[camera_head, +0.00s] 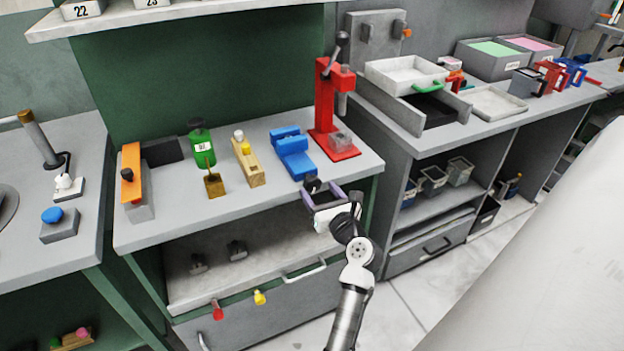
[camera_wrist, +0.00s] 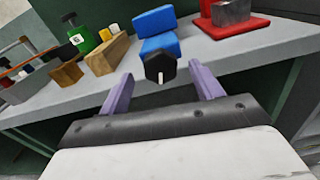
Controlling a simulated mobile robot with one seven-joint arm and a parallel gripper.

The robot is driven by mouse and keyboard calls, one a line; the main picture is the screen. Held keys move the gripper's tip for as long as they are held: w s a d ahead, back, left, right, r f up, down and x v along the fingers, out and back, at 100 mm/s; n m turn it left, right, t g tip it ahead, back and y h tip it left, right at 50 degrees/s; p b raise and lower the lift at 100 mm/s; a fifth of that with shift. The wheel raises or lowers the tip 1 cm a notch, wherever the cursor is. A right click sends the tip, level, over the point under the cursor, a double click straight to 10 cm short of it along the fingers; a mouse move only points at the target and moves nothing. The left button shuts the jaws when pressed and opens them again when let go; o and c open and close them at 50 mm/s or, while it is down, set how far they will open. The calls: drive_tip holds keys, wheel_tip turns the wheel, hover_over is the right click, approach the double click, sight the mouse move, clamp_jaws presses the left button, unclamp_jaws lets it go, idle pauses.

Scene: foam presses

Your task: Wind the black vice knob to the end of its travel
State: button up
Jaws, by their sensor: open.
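The blue vice (camera_head: 292,153) sits on the grey bench near its front edge, left of the red press. Its black knob (camera_head: 312,184) faces out over the bench's front edge. In the wrist view the blue vice (camera_wrist: 157,32) stands straight ahead, and the black knob (camera_wrist: 160,68), with a white mark on its face, shows between my fingers. My gripper (camera_head: 322,194) is open in front of the bench edge, its purple fingers to either side of the knob. In the wrist view my gripper (camera_wrist: 160,84) shows gaps between each finger and the knob, with no contact visible.
The red press (camera_head: 335,110) stands right of the vice. A wooden block (camera_head: 249,163), a green bottle (camera_head: 201,143) and an orange-topped tool (camera_head: 132,178) stand to the left. Below the bench top are an open shelf and a drawer with a pale handle (camera_head: 304,271).

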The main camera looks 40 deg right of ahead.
sight(314, 185)
drive_tip(key=x, duration=0.5)
drive_tip(key=shift+p, duration=0.3)
drive_tip(key=c, duration=0.9)
drive_tip(key=shift+c, duration=0.4)
